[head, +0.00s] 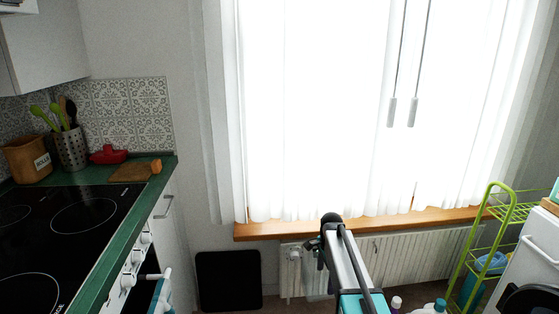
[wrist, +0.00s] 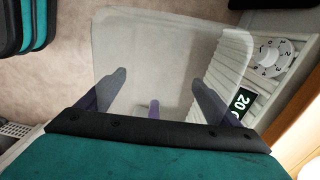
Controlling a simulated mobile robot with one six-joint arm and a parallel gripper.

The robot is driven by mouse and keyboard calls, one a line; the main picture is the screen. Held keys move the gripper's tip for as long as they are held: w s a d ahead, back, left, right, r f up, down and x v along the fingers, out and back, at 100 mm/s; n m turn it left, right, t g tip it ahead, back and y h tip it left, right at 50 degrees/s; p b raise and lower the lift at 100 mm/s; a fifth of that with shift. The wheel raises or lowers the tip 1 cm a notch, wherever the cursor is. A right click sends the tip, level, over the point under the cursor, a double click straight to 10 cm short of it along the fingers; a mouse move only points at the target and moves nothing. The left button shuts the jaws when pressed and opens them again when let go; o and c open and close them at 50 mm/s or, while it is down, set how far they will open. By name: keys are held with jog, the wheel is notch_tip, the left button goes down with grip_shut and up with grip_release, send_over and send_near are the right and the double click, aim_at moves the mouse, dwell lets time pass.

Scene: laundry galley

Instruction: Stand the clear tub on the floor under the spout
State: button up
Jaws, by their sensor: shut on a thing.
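The clear tub (wrist: 165,45) fills the middle of the wrist view as a see-through, pale, round-cornered shape. My gripper (wrist: 158,95) is shut on it, with one grey-purple finger at the left and one at the right of the tub's near part. A small purple piece shows between the fingers; I cannot tell what it is. The floor (wrist: 55,75) shows brown beside the tub. I cannot make out a spout in either view.
A white slatted unit (wrist: 225,75) with a numbered dial and a "20" label is close on the tub's right. The head view shows a radiator (head: 420,255) under the wooden sill (head: 265,230), a black panel (head: 228,280), a green rack (head: 490,235) at right and a stove (head: 60,235) at left.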

jog(key=s+r+n+p, duration=0.3)
jog(key=r+p, duration=0.2)
jog(key=r, duration=1)
jog(key=s+r+n+p, duration=0.25)
jog(key=r+p, duration=0.25)
jog(key=r, duration=1)
jog(key=s+n, duration=0.4)
jog(key=s, duration=0.2)
jog(key=shift+a+r, duration=0.2)
jog(key=shift+r, duration=0.2)
jog(key=shift+n, duration=0.65)
jog(key=n, duration=1)
jog(key=shift+n, duration=0.4)
jog(key=shift+s, duration=0.2)
